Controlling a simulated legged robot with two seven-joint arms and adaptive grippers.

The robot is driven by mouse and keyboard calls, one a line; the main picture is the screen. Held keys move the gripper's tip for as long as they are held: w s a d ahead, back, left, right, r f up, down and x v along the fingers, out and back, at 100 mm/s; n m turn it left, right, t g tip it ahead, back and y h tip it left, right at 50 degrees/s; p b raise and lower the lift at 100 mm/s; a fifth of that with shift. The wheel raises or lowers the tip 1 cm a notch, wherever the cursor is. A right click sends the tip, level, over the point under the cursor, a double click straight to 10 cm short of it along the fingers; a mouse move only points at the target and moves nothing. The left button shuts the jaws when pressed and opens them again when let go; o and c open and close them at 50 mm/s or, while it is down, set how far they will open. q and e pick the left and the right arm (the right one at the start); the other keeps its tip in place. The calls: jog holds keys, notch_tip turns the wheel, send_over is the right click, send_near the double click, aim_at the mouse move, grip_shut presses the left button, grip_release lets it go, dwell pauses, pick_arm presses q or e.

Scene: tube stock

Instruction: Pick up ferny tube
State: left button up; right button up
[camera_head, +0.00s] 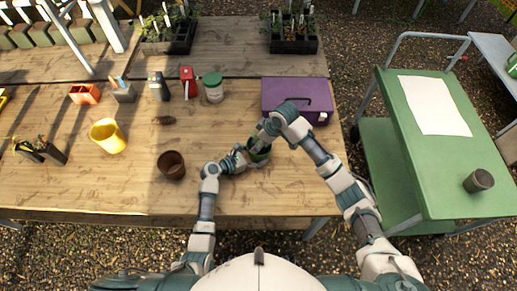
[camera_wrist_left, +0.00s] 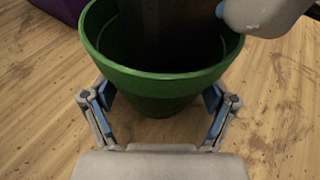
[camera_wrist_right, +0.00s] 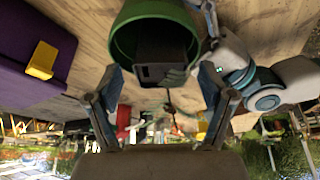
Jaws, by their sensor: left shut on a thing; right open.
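A green pot (camera_head: 260,155) stands on the wooden table. My left gripper (camera_wrist_left: 160,100) is shut on its outer wall, one finger on each side; in the head view the left gripper (camera_head: 243,157) reaches it from the left. A dark square tube (camera_wrist_right: 155,68) sits inside the pot, with green fronds at its mouth in the right wrist view. The tube's dark side (camera_wrist_left: 165,25) also shows in the left wrist view. In the head view my right arm mostly hides the pot and tube.
A purple box (camera_head: 290,95) stands just behind the pot. A brown pot (camera_head: 171,165) and a yellow pot (camera_head: 107,136) stand to the left. Two dark plant tubes (camera_head: 42,150) are at far left. A green cart (camera_head: 428,150) is at right. Front table edge is mostly clear.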

jog(key=shift+x, duration=0.75)
grip_shut()
notch_tip(320, 180, up, 18)
pick_arm(q)
jog(key=o, duration=0.7)
jog(key=shift+c, duration=0.2)
jog(key=v, duration=1.2)
jog(key=shift+a, duration=0.1)
pick_arm(e)
jog(key=shift+a, duration=0.1)
